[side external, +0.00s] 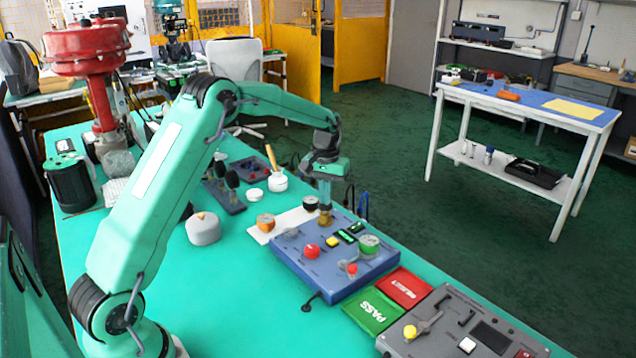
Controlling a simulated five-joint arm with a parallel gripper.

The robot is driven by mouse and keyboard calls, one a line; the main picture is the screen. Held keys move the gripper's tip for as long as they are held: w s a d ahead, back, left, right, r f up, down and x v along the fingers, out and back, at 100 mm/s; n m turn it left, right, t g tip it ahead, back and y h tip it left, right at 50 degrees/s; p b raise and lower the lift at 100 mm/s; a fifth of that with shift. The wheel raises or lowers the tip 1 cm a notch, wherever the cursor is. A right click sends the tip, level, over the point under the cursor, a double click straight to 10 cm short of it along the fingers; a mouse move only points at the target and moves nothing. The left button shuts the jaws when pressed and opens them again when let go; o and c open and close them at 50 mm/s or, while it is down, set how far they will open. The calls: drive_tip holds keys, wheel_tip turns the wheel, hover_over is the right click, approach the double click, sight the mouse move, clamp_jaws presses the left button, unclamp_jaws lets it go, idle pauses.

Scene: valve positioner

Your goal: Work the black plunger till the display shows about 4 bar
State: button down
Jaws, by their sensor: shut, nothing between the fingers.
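The blue control box (318,280) stands on the green bench. Small dark displays with green marks (346,237) sit on its top; their reading is too small to make out. My gripper (326,219) points down over the box's far left corner, fingers shut with nothing between them. I cannot make out the black plunger for certain; it may be hidden under or behind the fingertips. A black round piece (311,203) shows just left of the fingers, by the white sheet. Whether my fingertips touch anything on the box cannot be told.
The box also carries a red knob (312,251), a yellow button (333,242), a green knob (369,243) and a red-tipped lever (352,269). Green PASS (374,310) and red REJECT (403,287) pads lie right of it, then a grey panel (450,325). The bench front left is clear.

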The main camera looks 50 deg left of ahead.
drive_tip(key=shift+f, duration=0.6)
drive_tip(key=shift+r, duration=1.8)
drive_tip(key=shift+f, duration=0.25)
drive_tip(key=shift+f, duration=1.55)
drive_tip(key=shift+r, duration=1.8)
